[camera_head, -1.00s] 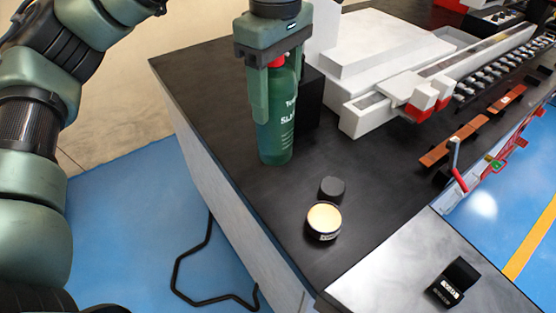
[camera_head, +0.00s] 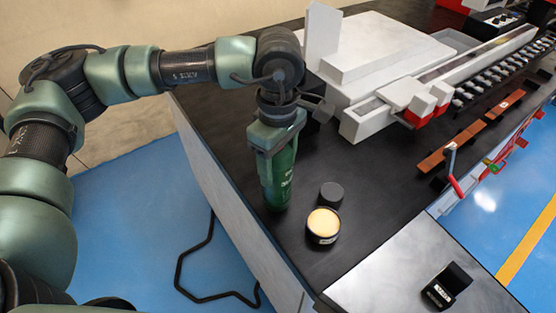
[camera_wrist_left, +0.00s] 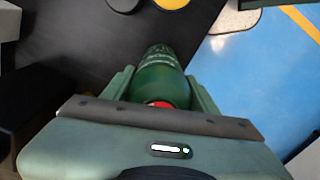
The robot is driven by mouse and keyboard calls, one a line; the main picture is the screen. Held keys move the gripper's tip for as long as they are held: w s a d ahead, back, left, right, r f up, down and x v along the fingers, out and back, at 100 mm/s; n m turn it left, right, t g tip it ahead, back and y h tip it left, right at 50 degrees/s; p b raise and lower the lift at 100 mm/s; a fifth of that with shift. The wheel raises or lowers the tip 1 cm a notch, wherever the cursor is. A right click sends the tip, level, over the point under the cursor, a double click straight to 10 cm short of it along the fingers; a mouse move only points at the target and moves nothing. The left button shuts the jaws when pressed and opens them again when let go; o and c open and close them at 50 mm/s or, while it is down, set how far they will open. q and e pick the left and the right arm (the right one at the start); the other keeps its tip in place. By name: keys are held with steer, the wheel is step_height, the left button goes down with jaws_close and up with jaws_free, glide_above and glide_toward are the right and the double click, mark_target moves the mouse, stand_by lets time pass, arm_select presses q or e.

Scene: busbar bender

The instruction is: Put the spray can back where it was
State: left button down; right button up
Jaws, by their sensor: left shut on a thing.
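The green spray can (camera_head: 279,182) stands about upright at the left part of the black tabletop. My left gripper (camera_head: 277,158) comes down from above and is shut around its upper part. I cannot tell whether its base touches the table. In the left wrist view the can (camera_wrist_left: 163,72) lies between the two fingers, with a bit of its red cap (camera_wrist_left: 160,104) showing. My right gripper is in neither view.
An open round tin (camera_head: 323,223) with pale contents and a dark round lid (camera_head: 332,193) are close to the can's right. A white machine (camera_head: 385,60) stands behind. A small black block (camera_head: 447,286) is on the grey surface at front right.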

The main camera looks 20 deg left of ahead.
arm_select(q)
steer(key=c, duration=0.9)
jaws_free()
steer(key=shift+f, duration=0.15)
steer(key=o, duration=0.5)
steer(key=shift+c, duration=0.2)
steer(key=shift+r, duration=0.35)
step_height(320, 180, up, 11)
steer(key=b, duration=0.3)
steer(key=shift+f+b, duration=0.2)
steer(key=shift+b, duration=0.1)
steer(key=shift+r, duration=0.55)
